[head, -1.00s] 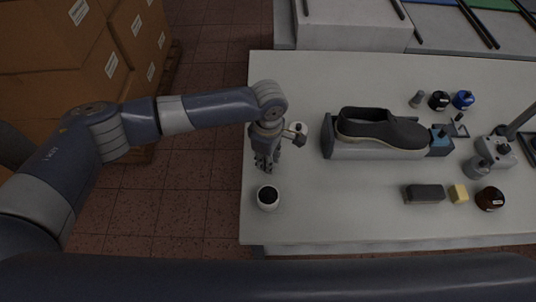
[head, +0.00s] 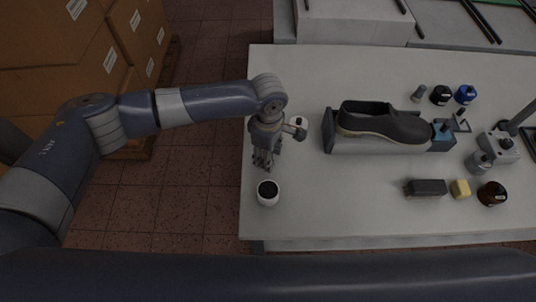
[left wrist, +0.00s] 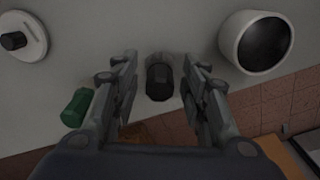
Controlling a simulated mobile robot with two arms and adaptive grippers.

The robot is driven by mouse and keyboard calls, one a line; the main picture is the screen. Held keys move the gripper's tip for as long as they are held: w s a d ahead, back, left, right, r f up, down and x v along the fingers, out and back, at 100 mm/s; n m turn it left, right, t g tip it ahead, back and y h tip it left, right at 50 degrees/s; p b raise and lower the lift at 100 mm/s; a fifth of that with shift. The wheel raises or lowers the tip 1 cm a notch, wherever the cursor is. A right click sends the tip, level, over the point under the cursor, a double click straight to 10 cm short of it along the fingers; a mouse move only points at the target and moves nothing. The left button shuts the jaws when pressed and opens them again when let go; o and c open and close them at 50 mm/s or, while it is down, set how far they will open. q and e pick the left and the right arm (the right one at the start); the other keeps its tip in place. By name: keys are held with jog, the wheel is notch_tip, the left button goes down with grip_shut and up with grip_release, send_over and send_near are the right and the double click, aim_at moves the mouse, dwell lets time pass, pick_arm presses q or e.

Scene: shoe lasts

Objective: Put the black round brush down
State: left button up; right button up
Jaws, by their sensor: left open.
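The black round brush (left wrist: 160,80) shows in the left wrist view between the two fingers of my left gripper (left wrist: 160,103), with a gap on each side. It is dark and rounded, with a blurred paler part at its far end. My left gripper also shows in the head view (head: 263,161), pointing down low over the left end of the white table (head: 330,215). It is open. In the head view the gripper hides the brush. I cannot tell exactly how the brush rests on the table. My right gripper is not in view.
A white cup with dark contents (head: 268,193) stands close to my left gripper. A white round lid with a black knob (head: 299,123) is behind it. A dark shoe (head: 382,122) sits on a stand to the right. A green object (left wrist: 76,107) lies left of the fingers.

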pick_arm(q)
jog(key=r, duration=0.3)
jog(key=r+b, duration=0.1)
jog(key=r, duration=0.2)
jog(key=r+b, duration=0.1)
jog(key=r, duration=0.2)
jog(key=shift+w+d+r, duration=0.15)
jog(key=shift+w+d, duration=0.15)
jog(key=shift+d, duration=0.05)
jog(key=shift+r, duration=0.7)
jog(key=shift+s+f, duration=0.1)
